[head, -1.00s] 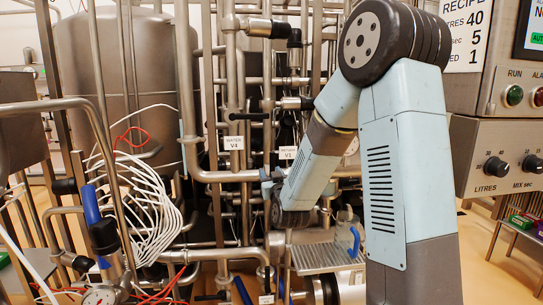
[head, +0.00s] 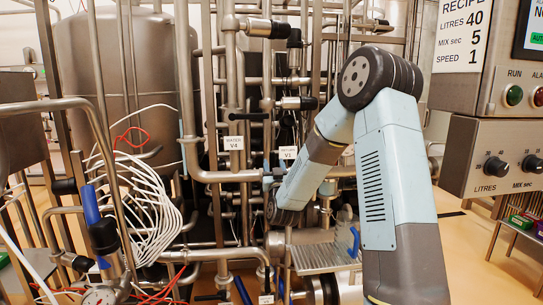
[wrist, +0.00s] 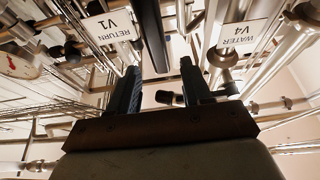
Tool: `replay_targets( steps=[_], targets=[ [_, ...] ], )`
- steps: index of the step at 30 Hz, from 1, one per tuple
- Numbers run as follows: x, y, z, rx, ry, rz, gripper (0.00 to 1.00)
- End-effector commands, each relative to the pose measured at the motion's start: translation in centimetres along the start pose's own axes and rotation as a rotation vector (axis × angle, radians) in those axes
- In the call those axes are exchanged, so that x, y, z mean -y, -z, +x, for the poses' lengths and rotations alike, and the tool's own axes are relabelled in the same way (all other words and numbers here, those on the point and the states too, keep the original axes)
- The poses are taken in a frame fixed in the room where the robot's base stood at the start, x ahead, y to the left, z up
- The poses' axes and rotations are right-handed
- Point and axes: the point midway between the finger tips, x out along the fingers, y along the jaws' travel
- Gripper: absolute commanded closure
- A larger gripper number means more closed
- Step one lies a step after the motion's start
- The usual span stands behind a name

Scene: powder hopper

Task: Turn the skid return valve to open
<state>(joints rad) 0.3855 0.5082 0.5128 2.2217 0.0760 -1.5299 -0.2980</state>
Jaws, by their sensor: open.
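The return tag, marked V1 in the wrist view (wrist: 112,28), also shows in the head view (head: 287,152), left of my forearm. A dark upright part (head: 286,130) sits just above this tag; I cannot tell for sure that it is the return valve's lever. In the wrist view my gripper (wrist: 159,66) is open, its two dark fingers apart and pointing into the pipework. A thick dark bar (wrist: 152,35) runs between and beyond the fingertips, with no clear contact. A small black knob (wrist: 164,97) shows between the fingers. In the head view my gripper is hard to make out among the pipes.
The water tag V4 (head: 233,143) hangs left of the return tag, with a black horizontal lever (head: 249,116) above it. Dense steel pipes surround the gripper. White cables (head: 145,205) hang at left, a perforated shelf (head: 318,258) lies below, and a control box (head: 497,157) stands at right.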

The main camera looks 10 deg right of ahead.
Motion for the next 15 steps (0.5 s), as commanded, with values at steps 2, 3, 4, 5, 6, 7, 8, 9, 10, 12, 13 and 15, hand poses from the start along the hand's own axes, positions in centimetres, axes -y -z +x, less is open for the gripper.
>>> replay_targets(
  steps=[2, 3, 4, 5, 6, 7, 8, 9, 10, 12, 13, 15],
  targets=[
    [0.0, 0.1, 1.5, -0.003, -0.001, 0.001, 0.51],
    [0.0, 0.1, 2.1, -0.002, 0.000, 0.002, 0.51],
    [0.0, 0.1, 2.6, -0.003, 0.000, 0.002, 0.51],
    [0.0, 0.0, 3.1, -0.002, 0.001, 0.002, 0.51],
    [0.0, 0.0, 3.7, -0.001, 0.000, 0.001, 0.51],
    [0.0, 0.0, 4.1, -0.001, 0.000, 0.001, 0.51],
    [0.0, 0.0, 4.5, -0.001, 0.000, 0.000, 0.51],
    [0.0, 0.0, 5.0, -0.001, 0.000, 0.001, 0.51],
    [0.0, 0.0, 5.3, 0.000, 0.000, 0.001, 0.51],
    [0.0, 0.1, 5.9, -0.001, 0.000, 0.001, 0.51],
    [0.0, 0.1, 6.1, -0.001, 0.001, 0.001, 0.51],
    [0.1, 0.0, 6.5, 0.000, 0.001, 0.001, 0.51]
  ],
)
